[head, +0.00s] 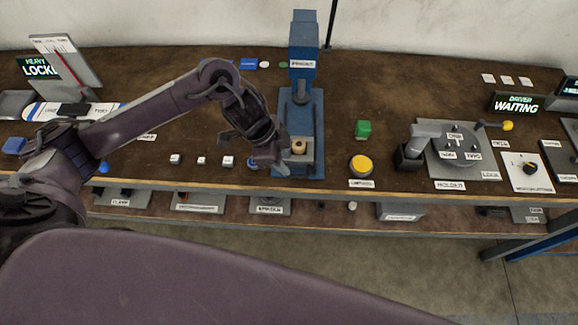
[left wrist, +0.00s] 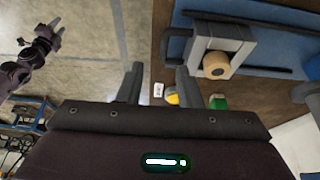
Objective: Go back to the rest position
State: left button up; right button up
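My left gripper (head: 262,153) hangs over the bench's front, just left of the blue press (head: 304,110). In the left wrist view its two fingers (left wrist: 159,84) stand apart with nothing between them. A tan round piece (head: 299,146) sits in the grey holder at the foot of the press; it also shows in the left wrist view (left wrist: 215,65), beyond the fingers. My right gripper (left wrist: 55,32) shows small at the upper left of the left wrist view, away from the bench over the floor. It is too small to tell whether it is open or shut.
On the bench (head: 215,135) are a green block (head: 363,130), a yellow button (head: 361,166), small white cubes (head: 227,161) and a grey holder fixture (head: 462,150). A lower shelf (head: 340,222) runs below the bench. The floor (head: 420,270) in front is clear.

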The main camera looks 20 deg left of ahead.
pick_arm(q)
jog(key=shift+a+r, duration=0.2)
jog(key=shift+r, duration=0.2)
jog(key=shift+d, duration=0.1)
